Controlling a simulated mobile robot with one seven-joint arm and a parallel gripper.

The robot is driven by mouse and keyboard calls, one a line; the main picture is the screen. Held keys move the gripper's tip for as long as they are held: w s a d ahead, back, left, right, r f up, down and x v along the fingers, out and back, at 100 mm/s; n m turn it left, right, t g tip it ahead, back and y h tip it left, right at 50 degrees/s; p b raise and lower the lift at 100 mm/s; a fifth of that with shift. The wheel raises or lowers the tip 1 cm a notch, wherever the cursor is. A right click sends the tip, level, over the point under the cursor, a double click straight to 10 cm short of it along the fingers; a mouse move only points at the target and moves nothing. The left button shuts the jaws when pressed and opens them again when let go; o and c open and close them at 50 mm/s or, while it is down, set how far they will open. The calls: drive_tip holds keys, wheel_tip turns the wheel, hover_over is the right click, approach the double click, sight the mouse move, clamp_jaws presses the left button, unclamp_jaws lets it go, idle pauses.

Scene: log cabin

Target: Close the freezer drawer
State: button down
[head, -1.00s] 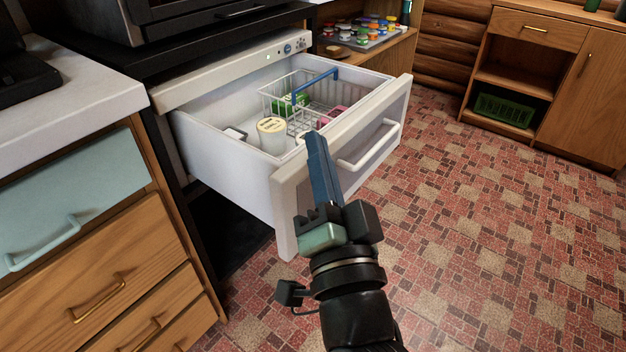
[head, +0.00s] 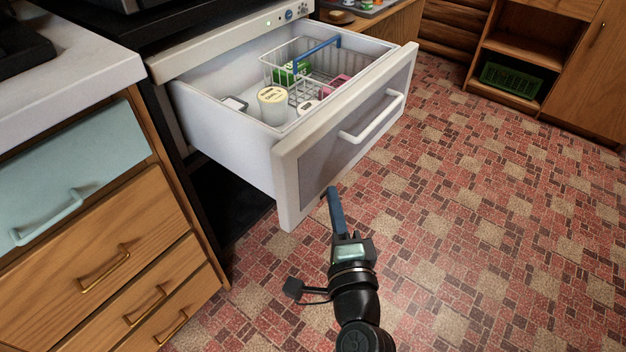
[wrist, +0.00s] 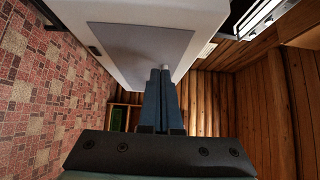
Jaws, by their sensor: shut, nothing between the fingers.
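The white freezer drawer (head: 232,150) is pulled well out of its cabinet in the head view. Its front panel (head: 345,137) is grey with a white frame and a white bar handle (head: 373,117). Inside are a lidded tub (head: 272,104), a wire basket (head: 308,62) with a blue handle, a green package (head: 292,74) and a pink item. My gripper (head: 334,190) is shut and empty, in front of the panel's lower part and below the handle. In the wrist view the shut fingers (wrist: 161,72) overlap the panel (wrist: 140,50); contact cannot be told.
A wooden cabinet with drawers (head: 120,262) and a pale blue drawer (head: 75,190) stands at left. A shelf cabinet with a green crate (head: 511,79) stands at the far right. The tiled floor (head: 480,220) in front and to the right is clear.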

sight(309, 167)
drive_tip(key=shift+w+a+p, duration=0.2)
drive_tip(key=shift+w+a, duration=0.7)
drive_tip(key=shift+w, duration=0.2)
drive_tip(key=shift+w+a+p, duration=0.2)
drive_tip(key=shift+w+a, duration=0.7)
drive_tip(key=shift+w, duration=0.2)
drive_tip(key=shift+a, duration=0.1)
